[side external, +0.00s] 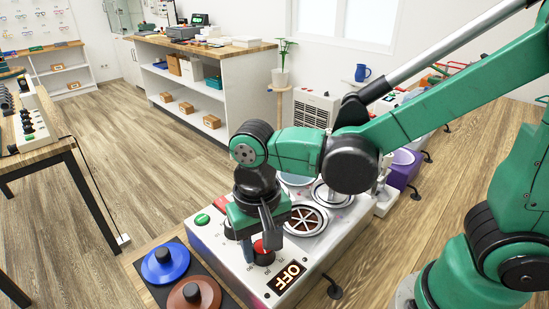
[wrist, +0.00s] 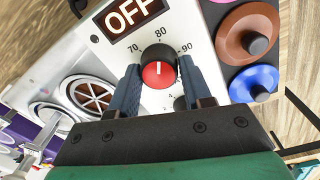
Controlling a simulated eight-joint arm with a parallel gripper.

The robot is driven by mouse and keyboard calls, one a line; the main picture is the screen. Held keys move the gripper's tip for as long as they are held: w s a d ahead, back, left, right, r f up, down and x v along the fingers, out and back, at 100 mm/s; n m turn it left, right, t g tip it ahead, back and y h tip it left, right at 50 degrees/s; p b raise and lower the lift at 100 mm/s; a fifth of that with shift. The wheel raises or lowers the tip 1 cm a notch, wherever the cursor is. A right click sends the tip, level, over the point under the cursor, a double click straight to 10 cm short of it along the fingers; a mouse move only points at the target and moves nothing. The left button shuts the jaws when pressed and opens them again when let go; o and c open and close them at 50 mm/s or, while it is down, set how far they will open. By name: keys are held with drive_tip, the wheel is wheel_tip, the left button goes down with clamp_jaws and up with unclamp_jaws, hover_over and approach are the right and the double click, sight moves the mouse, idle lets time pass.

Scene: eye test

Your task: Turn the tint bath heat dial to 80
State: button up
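The heat dial (wrist: 157,76) has a red cap and a black rim. In the wrist view it sits between the two fingers of my gripper (wrist: 159,78). The labels 70, 80 and 90 stand around its far side, with 80 straight above it. A short white line on the cap runs roughly up and down, in line with 80. The fingers are apart, one on each side; whether they touch the rim I cannot tell. In the side external view the dial (side external: 262,254) is partly hidden by my gripper (side external: 257,242). The display (wrist: 134,14) reads OFF.
Blue (side external: 165,264) and brown (side external: 194,294) discs with black knobs lie beside the machine (side external: 318,245). A second dark knob (wrist: 181,103) is partly hidden by the right finger. A green button (side external: 202,219) and round wells, one with a brown slotted cover (side external: 306,219), are close by.

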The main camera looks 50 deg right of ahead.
drive_tip(key=o, duration=0.4)
drive_tip(key=shift+c, duration=0.2)
drive_tip(key=shift+a+r, duration=0.1)
drive_tip(key=shift+r, duration=2.7)
drive_tip(key=d+n+t, duration=0.1)
drive_tip(key=d+t, duration=0.1)
drive_tip(key=d, duration=0.1)
drive_tip(key=w+d+n+t, duration=0.1)
drive_tip(key=d+t, duration=0.1)
drive_tip(key=d, duration=0.2)
drive_tip(key=d+n+t, duration=0.1)
drive_tip(key=d+t, duration=0.1)
drive_tip(key=d, duration=0.2)
drive_tip(key=shift+w+d+r+t+y, duration=0.1)
drive_tip(key=shift+w+r+t+y, duration=0.1)
drive_tip(key=shift+r+t+y, duration=0.15)
drive_tip(key=shift+d+f+n+t, duration=0.1)
drive_tip(key=shift+d+n+t, duration=0.25)
drive_tip(key=shift+d+n, duration=0.05)
